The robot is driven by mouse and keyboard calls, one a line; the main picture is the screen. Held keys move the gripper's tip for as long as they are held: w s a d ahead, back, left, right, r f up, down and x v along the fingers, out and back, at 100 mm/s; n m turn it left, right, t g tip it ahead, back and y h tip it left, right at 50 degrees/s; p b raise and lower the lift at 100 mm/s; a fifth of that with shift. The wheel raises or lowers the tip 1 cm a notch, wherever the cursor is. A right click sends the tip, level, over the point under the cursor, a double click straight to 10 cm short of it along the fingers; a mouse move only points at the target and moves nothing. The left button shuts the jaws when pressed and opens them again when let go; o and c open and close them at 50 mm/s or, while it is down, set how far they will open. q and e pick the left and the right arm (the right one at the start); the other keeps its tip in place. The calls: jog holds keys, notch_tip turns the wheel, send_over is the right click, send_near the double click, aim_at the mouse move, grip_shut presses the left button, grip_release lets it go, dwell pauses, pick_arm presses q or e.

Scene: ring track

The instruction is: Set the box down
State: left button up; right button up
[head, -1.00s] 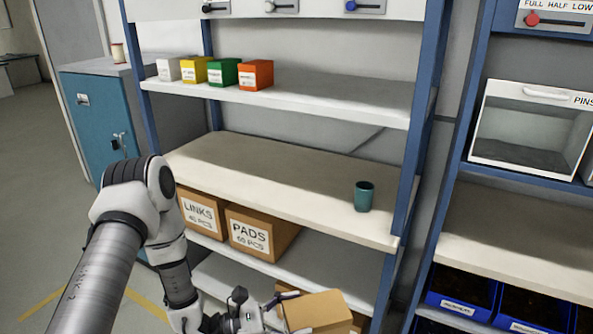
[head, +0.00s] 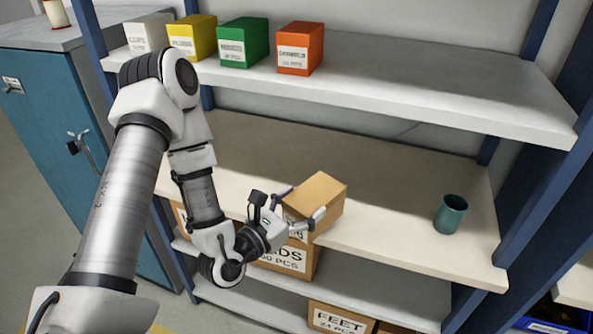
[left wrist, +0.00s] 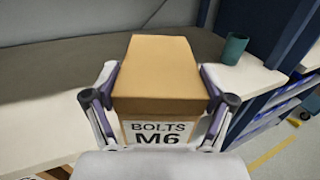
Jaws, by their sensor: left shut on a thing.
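A brown cardboard box (head: 316,195) is held in my left gripper (head: 300,215) at the front edge of the middle shelf board (head: 370,225). In the left wrist view the box (left wrist: 154,72) has a label reading BOLTS M6, and the fingers of my left gripper (left wrist: 157,100) close on its two sides. The box looks upright. I cannot tell whether its underside touches the board. My right gripper is not in view.
A teal cup (head: 450,214) stands on the same board to the right. The board between box and cup is clear. Small boxes, one orange (head: 300,48), line the shelf above. A PADS box (head: 285,258) and a FEET box (head: 340,318) sit below.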

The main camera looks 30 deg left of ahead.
pick_arm(q)
jog(key=shift+w+a+f+b, duration=0.15)
jog(key=shift+w+f+b, duration=0.15)
jog(key=shift+b, duration=0.5)
jog(key=shift+w+a+r+p, duration=0.3)
jog(key=shift+w+r+p, duration=0.15)
jog(key=shift+r+p, duration=0.1)
jog(key=w+a+f+p, duration=0.1)
jog(key=w+a, duration=0.1)
jog(key=a, duration=0.1)
jog(key=w+a+f+p, duration=0.2)
jog(key=w+a, duration=0.1)
jog(key=w+a+f+p, duration=0.1)
jog(key=w+a+f, duration=0.1)
jog(key=w+a, duration=0.1)
jog(key=shift+a+p, duration=0.4)
jog(key=shift+a, duration=0.1)
jog(key=shift+w+f, duration=0.1)
jog(key=shift+f, duration=0.2)
jog(key=shift+f+b, duration=0.1)
jog(key=shift+b, duration=0.2)
jog(key=o, duration=1.4)
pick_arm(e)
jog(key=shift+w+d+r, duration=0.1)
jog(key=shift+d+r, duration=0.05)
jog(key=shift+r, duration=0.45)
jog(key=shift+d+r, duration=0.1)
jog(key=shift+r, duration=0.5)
